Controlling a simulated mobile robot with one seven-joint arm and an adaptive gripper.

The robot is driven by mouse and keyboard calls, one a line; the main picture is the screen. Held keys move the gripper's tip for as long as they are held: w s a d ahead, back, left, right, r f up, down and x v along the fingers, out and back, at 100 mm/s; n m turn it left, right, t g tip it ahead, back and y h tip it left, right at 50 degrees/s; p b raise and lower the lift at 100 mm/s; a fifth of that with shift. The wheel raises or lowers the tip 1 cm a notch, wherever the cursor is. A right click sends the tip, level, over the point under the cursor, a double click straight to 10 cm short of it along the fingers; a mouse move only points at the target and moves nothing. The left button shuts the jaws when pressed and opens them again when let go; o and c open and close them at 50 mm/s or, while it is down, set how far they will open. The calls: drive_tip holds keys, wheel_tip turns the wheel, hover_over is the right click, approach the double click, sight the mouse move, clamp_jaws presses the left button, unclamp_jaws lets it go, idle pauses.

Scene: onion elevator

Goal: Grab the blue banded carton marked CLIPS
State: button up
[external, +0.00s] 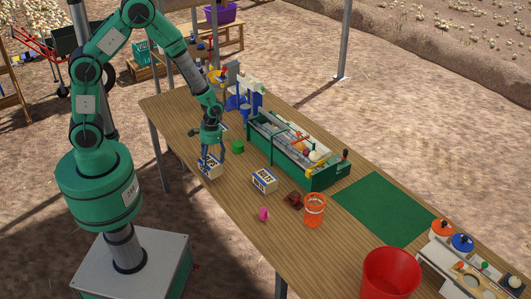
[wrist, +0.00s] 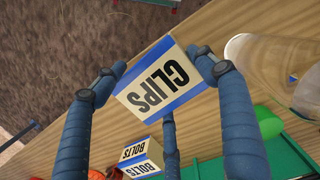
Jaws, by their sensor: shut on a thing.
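The CLIPS carton, white with blue bands (wrist: 152,88), sits between the fingers of my gripper (wrist: 160,72) in the wrist view. Its lettered face is toward the camera. One finger presses each side, and a third finger is behind its lower edge. In the external view the carton (external: 208,169) is at the left edge of the wooden table, under my gripper (external: 211,156). My gripper is shut on it. I cannot tell whether the carton touches the table top.
A green tool crate (external: 318,175), an orange cup (external: 314,211), a magenta piece (external: 263,214) and a red bucket (external: 390,274) are farther right. A green mat (external: 383,208) is bare.

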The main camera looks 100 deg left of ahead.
drive_tip(key=shift+s+d+r, duration=0.1)
drive_tip(key=shift+s+d, duration=0.35)
drive_tip(key=shift+s, duration=0.45)
drive_tip(key=shift+s+d+r, duration=0.1)
drive_tip(key=shift+s+d, duration=0.35)
drive_tip(key=shift+s, duration=0.4)
drive_tip(key=shift+s+d+r, duration=0.1)
drive_tip(key=shift+s+d, duration=0.35)
drive_tip(key=shift+s, duration=0.45)
